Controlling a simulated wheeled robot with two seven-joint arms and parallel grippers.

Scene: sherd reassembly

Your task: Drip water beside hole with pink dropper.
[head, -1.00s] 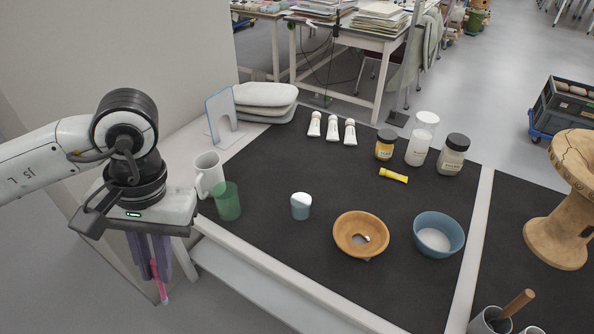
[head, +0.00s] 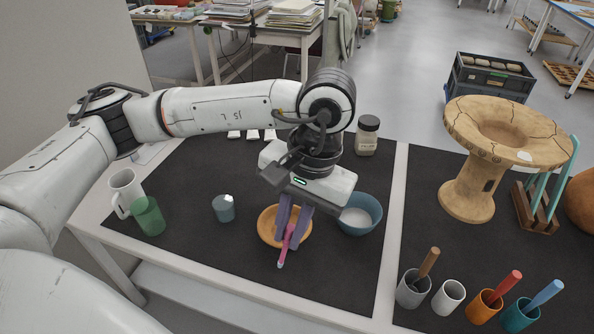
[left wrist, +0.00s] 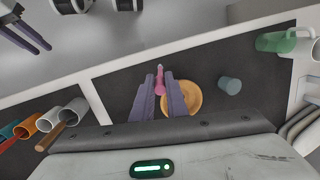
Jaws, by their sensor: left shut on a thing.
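My left gripper (head: 287,243) is shut on the pink dropper (head: 282,259), which hangs tip down between its purple fingers. It is at the orange-brown dish (head: 265,226). In the left wrist view the dropper (left wrist: 160,80) sticks out past the fingertips beside the dish (left wrist: 194,94). I cannot tell whether its tip touches anything. The dish's middle, where any hole would be, is mostly hidden by the gripper. What looks like my right gripper (left wrist: 28,42) shows at the top left corner of the left wrist view, fingers apart and empty.
A blue bowl (head: 369,222) with white contents stands just right of the gripper. A cracked pedestal vessel (head: 468,190) and several tool cups are right. The front mat is clear.

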